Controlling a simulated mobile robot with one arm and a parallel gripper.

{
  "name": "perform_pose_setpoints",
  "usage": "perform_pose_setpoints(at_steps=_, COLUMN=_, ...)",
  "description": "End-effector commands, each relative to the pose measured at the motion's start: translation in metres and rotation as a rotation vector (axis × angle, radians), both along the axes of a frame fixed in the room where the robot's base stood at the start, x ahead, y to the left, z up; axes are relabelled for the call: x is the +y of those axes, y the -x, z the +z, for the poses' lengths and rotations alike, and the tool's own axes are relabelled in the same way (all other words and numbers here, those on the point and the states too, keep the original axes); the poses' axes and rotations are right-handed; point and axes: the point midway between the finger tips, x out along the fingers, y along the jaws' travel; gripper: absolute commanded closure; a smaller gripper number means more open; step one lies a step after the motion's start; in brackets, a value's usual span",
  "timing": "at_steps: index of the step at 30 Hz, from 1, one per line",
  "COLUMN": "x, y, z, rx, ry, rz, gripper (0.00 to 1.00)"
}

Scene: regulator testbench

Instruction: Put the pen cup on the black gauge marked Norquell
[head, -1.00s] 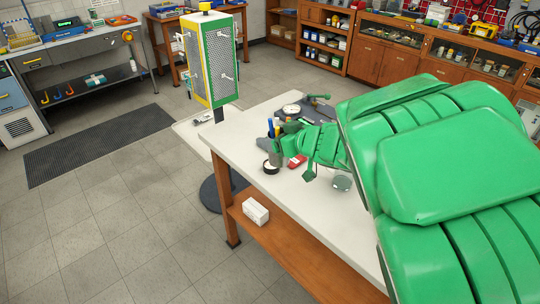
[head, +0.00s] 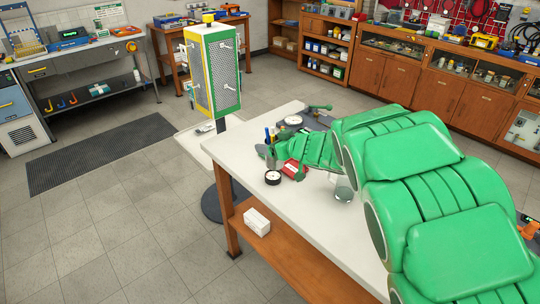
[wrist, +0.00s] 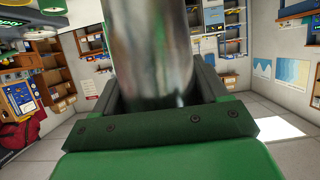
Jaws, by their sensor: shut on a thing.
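The pen cup is a metal-grey cylinder (wrist: 160,50) filling the middle of the wrist view, between my jaws. In the head view the cup (head: 272,160), with pens in its top, is upright at the table's far left edge. My gripper (head: 266,151) is shut on it; the green arm hides part of it. A black gauge with a pale face (head: 272,177) lies just in front of and below the cup. A second round gauge with a white face (head: 292,120) lies farther back. No marking is legible, and I cannot tell whether the cup touches the near gauge.
The white table (head: 245,160) also bears a red item (head: 294,170) right of the cup and a clear grey round thing (head: 344,190). A white box (head: 257,222) sits on the lower shelf. A yellow-green panel stand (head: 215,75) rises behind the table's left end.

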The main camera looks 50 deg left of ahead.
Motion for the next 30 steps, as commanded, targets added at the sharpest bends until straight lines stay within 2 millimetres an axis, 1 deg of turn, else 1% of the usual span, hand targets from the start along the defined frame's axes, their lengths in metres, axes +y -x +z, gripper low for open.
perform_pose_setpoints(at_steps=9, x=0.018, y=-0.012, z=-0.029, rx=0.001, ry=0.003, rz=-0.002, gripper=0.63)
perform_pose_setpoints(at_steps=19, x=0.025, y=-0.017, z=-0.035, rx=-0.001, ry=-0.001, rz=-0.002, gripper=0.63)
perform_pose_setpoints(at_steps=22, x=0.029, y=-0.019, z=-0.040, rx=-0.001, ry=-0.001, rz=-0.002, gripper=0.63)
perform_pose_setpoints(at_steps=27, x=0.028, y=-0.017, z=-0.066, rx=0.003, ry=0.003, rz=0.000, gripper=0.63)
perform_pose_setpoints(at_steps=30, x=0.028, y=-0.018, z=-0.071, rx=0.001, ry=0.001, rz=-0.002, gripper=0.63)
